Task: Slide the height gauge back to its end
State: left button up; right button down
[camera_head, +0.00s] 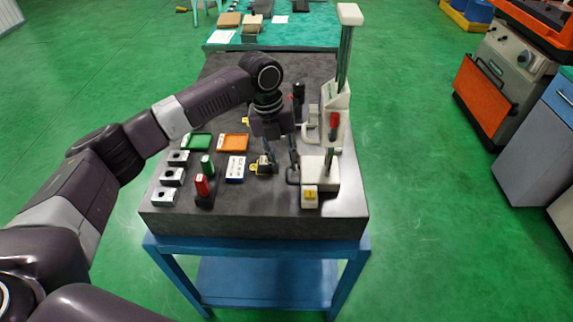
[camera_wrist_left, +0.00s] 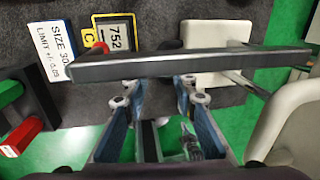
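The height gauge (camera_head: 342,103) stands upright near the right edge of the grey granite plate, with a tall column and a white base (camera_head: 320,170). A yellow tag (camera_head: 310,192) is at its front. My left gripper (camera_head: 280,169) points down just left of the gauge, its fingers apart, with no object visibly held. In the left wrist view the gripper (camera_wrist_left: 158,92) also shows spread fingers. A white block (camera_wrist_left: 216,33), apparently the gauge base, lies beyond them. A dark bar (camera_wrist_left: 190,65) crosses that view and hides part of the scene; contact is unclear. My right gripper is not in view.
A yellow-framed tag (camera_wrist_left: 110,38) and a blue-edged card (camera_head: 235,168) lie left of the gripper. A green tray (camera_head: 197,143), an orange tray (camera_head: 233,142), metal blocks (camera_head: 172,177) and red and green gauges (camera_head: 202,186) occupy the plate's left. A teal-topped table (camera_head: 300,35) stands behind.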

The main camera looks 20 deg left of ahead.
aim_at(288, 174)
pick_arm(q)
jog(key=shift+w+d+f, duration=0.15)
jog(key=shift+f, duration=0.45)
jog(key=shift+w+d+f, duration=0.1)
jog(key=shift+f, duration=0.85)
jog(key=c, duration=0.7)
grip_shut()
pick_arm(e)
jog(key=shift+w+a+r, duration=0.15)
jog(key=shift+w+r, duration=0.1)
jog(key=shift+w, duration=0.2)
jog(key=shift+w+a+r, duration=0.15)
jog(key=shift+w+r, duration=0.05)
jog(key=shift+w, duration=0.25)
